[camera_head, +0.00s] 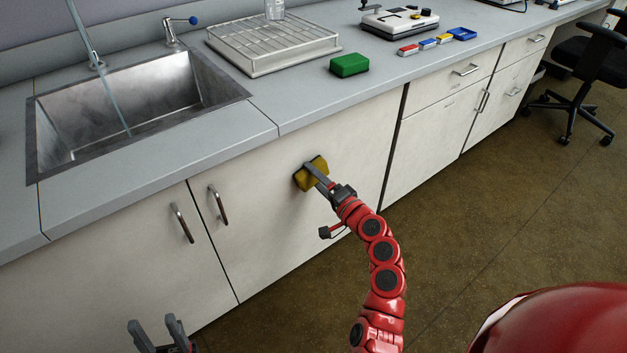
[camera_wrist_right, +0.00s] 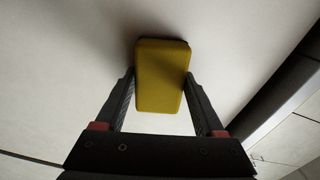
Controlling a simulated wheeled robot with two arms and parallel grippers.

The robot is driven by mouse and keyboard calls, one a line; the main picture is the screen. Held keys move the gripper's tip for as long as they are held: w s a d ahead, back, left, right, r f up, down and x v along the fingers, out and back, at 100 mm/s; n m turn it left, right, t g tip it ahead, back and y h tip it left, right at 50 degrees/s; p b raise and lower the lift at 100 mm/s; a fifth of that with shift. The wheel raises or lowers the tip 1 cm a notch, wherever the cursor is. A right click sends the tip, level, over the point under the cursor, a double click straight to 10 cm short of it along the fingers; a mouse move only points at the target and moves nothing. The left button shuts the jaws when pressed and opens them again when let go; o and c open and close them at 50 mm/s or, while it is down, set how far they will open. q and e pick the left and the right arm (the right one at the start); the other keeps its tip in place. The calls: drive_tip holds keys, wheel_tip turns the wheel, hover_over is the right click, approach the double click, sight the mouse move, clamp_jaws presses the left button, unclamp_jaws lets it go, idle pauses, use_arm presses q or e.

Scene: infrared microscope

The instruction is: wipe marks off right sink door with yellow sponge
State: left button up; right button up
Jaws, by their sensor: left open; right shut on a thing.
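The right sink door (camera_head: 290,215) is a pale cabinet door under the counter, with a vertical handle near its left edge. Faint darker smudges show on it, but I cannot tell marks from shading. My right gripper (camera_head: 316,174) is shut on the yellow sponge (camera_head: 303,180), which is at the upper middle of the door. In the right wrist view the sponge (camera_wrist_right: 162,78) sits between both fingers, its far end at or very near the pale door surface (camera_wrist_right: 75,60); contact is unclear. My left gripper (camera_head: 157,334) is open and empty at the bottom left, in front of the left sink door (camera_head: 120,270).
Two door handles (camera_head: 218,205) stick out left of the sponge. The counter edge (camera_head: 330,118) overhangs above it. On the counter are a sink (camera_head: 130,105), a drying rack (camera_head: 275,50) and a green sponge (camera_head: 349,65).

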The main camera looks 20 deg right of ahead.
sight(325, 173)
drive_tip(key=shift+w+d+b, duration=0.3)
drive_tip(key=shift+d+b, duration=0.05)
drive_tip(key=shift+d, duration=0.4)
drive_tip(key=shift+w+d+b, duration=0.25)
drive_tip(key=shift+d+b, duration=0.1)
drive_tip(key=shift+d, duration=0.4)
drive_tip(key=shift+a, duration=0.15)
drive_tip(key=shift+s+a+p, duration=0.2)
drive_tip(key=shift+a+p, duration=0.1)
drive_tip(key=shift+a, duration=0.4)
drive_tip(key=shift+s+a+p, duration=0.2)
drive_tip(key=shift+a+p, duration=0.05)
drive_tip(key=shift+a, duration=0.45)
drive_tip(key=shift+s+a, duration=0.2)
drive_tip(key=shift+a, duration=0.3)
drive_tip(key=shift+s+d, duration=0.1)
drive_tip(key=shift+s, duration=0.5)
drive_tip(key=shift+b+v, duration=0.3)
drive_tip(key=shift+v, duration=2.05)
